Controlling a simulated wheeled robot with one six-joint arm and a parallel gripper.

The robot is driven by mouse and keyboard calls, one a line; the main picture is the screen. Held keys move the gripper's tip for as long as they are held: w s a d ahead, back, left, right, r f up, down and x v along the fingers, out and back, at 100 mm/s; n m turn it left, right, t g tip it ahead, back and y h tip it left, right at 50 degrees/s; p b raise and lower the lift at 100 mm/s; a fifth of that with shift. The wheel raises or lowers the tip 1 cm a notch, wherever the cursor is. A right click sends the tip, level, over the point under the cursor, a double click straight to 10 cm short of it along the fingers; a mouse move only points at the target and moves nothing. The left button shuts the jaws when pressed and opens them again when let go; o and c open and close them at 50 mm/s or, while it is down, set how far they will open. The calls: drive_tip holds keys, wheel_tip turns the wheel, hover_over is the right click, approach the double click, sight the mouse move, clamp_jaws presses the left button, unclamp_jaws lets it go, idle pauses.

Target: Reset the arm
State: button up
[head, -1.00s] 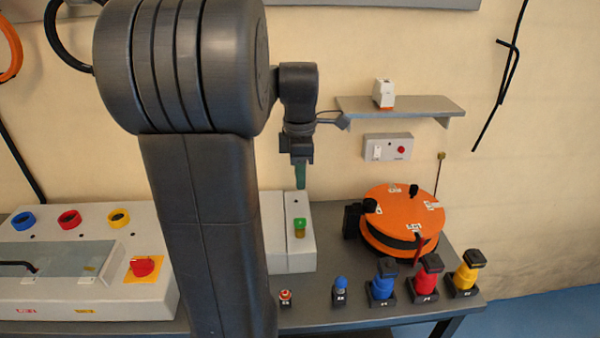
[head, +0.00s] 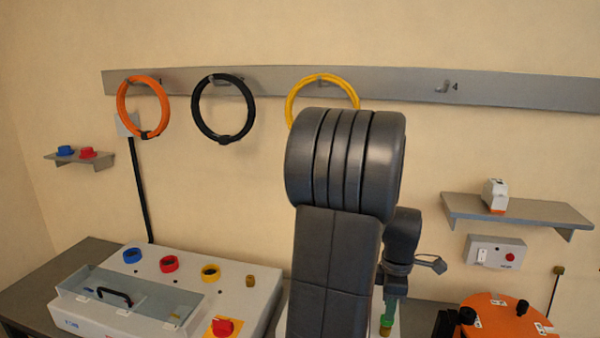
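My arm stands in front of the bench in the head view, its large dark upper joint covering part of the wall and bench. I see nothing clearly held.
A rail (head: 400,88) on the wall carries orange, black and yellow cable rings. A grey machine (head: 240,300) with blue, red and yellow rings is at left. A shelf (head: 540,212) with a white device, a switch box (head: 478,252) and an orange reel (head: 500,318) are at right.

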wheel_tip(320, 180, down, 4)
drive_tip(key=shift+r, duration=0.25)
drive_tip(key=shift+r+p, duration=0.3)
